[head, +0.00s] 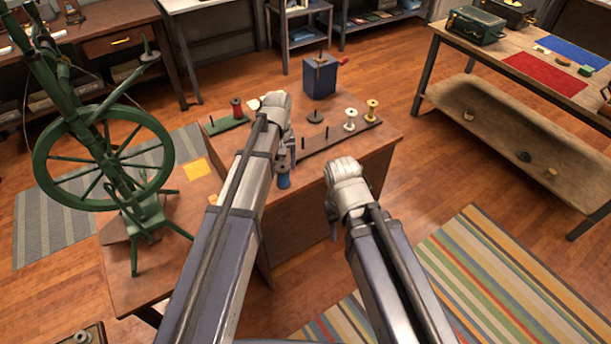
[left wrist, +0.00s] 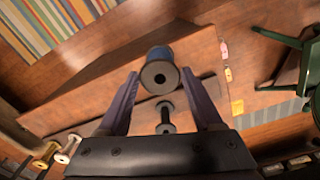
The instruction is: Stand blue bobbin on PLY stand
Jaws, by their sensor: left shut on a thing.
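My left gripper (left wrist: 159,74) is shut on the blue bobbin (left wrist: 160,60), with one finger on each side of it in the left wrist view. In the head view the blue bobbin (head: 284,179) hangs below my left wrist, near the front edge of the wooden table (head: 345,160). A long dark rack (head: 318,149) with thin pegs lies on the table behind it. A green peg board (head: 222,125) with a red bobbin (head: 237,108) is further left. No PLY label is readable.
A white bobbin (head: 350,120) and a yellow bobbin (head: 372,110) stand at the rack's right end. A dark disc with a post (head: 315,117) and a blue box (head: 319,78) are behind. A green spinning wheel (head: 103,158) stands left.

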